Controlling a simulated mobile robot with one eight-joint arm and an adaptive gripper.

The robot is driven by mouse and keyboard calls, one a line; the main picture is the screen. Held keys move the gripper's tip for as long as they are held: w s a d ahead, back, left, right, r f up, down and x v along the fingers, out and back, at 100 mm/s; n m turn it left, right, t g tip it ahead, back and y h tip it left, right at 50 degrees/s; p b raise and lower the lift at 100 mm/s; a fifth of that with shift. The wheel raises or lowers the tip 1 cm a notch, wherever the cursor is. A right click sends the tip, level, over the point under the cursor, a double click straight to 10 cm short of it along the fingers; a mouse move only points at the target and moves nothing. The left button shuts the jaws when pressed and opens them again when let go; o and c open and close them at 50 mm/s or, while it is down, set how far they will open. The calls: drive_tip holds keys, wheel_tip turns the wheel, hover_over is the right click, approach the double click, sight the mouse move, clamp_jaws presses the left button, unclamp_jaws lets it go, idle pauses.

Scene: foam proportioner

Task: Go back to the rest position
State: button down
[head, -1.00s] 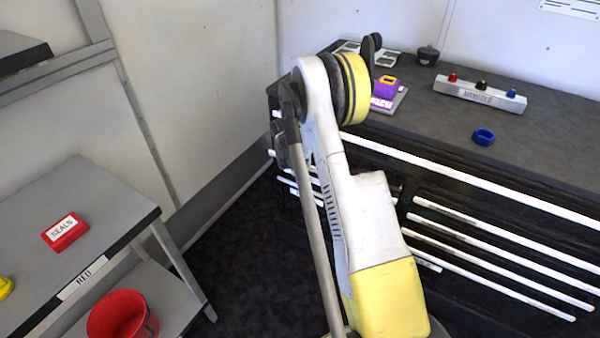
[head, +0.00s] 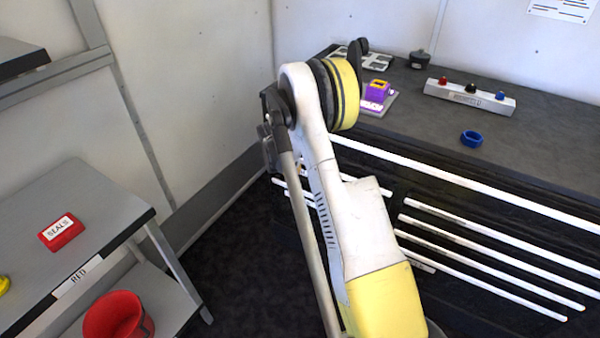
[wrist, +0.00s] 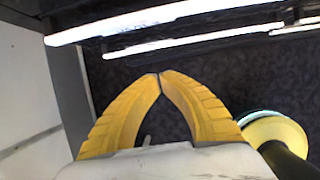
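My gripper (wrist: 158,76) shows in the wrist view as two yellow fingers whose tips touch. It is shut, with nothing seen between the fingers. It hangs over dark floor, near the white drawer strips at the top of that view. In the head view my arm is folded up in the middle of the picture, in front of the dark drawer cabinet (head: 560,215). The gripper itself cannot be made out in the head view.
On the cabinet top are a labelled block with coloured knobs (head: 470,96), a blue ring (head: 471,139) and a purple-yellow piece (head: 377,91). At left, a grey table (head: 100,215) holds a red SEALS box (head: 61,232); a red bin (head: 117,316) sits below. Dark floor lies between.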

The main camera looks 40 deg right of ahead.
drive_tip(key=w+p+v, duration=0.1)
drive_tip(key=p+v, duration=0.2)
drive_tip(key=v, duration=0.5)
drive_tip(key=shift+s+r, duration=0.35)
drive_tip(key=shift+r, duration=0.05)
drive_tip(key=s+a+r+m+t, duration=0.1)
drive_tip(key=s+a+r+m, duration=0.25)
drive_tip(key=r, duration=0.25)
drive_tip(key=s+a+r+m+t+y, duration=0.1)
drive_tip(key=s+a+r+m, duration=0.15)
drive_tip(key=a+r, duration=0.35)
drive_tip(key=s+a+r+m, duration=0.3)
drive_tip(key=a+r, duration=0.1)
drive_tip(key=r, duration=0.3)
drive_tip(key=s+a+r+m+t+y, duration=0.1)
drive_tip(key=s+a+m, duration=0.5)
drive_tip(key=s, duration=0.3)
drive_tip(key=s+a+r+m+t+y, duration=0.2)
drive_tip(key=s+a+m, duration=0.4)
drive_tip(key=s, duration=0.4)
drive_tip(key=shift+a+r+m, duration=0.2)
drive_tip(key=shift+m, duration=0.5)
